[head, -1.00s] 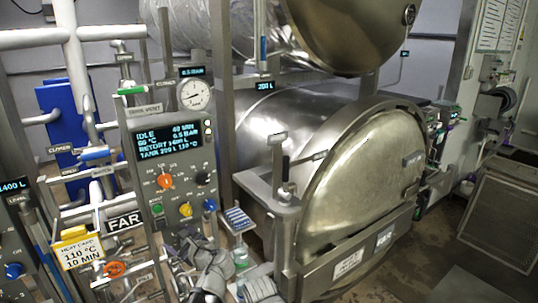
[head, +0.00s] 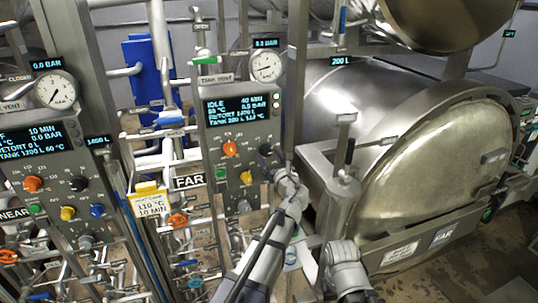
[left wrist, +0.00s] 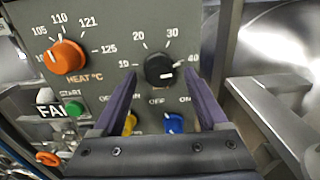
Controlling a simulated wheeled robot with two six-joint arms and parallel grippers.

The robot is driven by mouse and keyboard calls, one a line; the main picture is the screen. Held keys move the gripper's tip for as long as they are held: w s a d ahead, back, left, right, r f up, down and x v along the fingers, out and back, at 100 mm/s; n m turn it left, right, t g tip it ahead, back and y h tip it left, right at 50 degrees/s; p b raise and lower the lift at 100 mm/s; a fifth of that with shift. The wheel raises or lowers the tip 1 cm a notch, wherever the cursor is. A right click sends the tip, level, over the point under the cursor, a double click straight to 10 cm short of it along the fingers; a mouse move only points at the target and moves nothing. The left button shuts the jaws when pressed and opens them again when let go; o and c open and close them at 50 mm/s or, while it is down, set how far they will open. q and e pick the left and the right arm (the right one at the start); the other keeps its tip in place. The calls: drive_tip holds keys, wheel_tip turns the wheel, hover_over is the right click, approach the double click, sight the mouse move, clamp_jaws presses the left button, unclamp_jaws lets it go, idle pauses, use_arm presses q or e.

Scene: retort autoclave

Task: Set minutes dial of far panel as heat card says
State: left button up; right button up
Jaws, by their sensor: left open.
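The far panel (head: 240,132) stands mid-picture in the head view; its display reads IDLE and 40 MIN. The yellow-topped heat card (head: 151,202) reads 110 °C, 10 MIN. The black minutes dial (left wrist: 160,69) has marks 10, 20, 30 and 40 around it in the left wrist view; its white mark is towards 40. In the head view the dial is largely hidden by my left gripper (head: 273,160). In the left wrist view the dark fingers of my left gripper (left wrist: 160,76) are open, one on each side of the dial. I cannot tell whether they touch it.
The orange heat dial (left wrist: 65,57) sits left of the minutes dial. The green start button (left wrist: 73,108), a yellow knob (left wrist: 130,123) and a blue knob (left wrist: 173,123) are below. The near panel (head: 45,150) is at left. The big steel vessel (head: 430,165) is at right.

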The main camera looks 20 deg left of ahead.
use_arm(q)
drive_tip(key=shift+x, duration=0.8)
clamp_jaws()
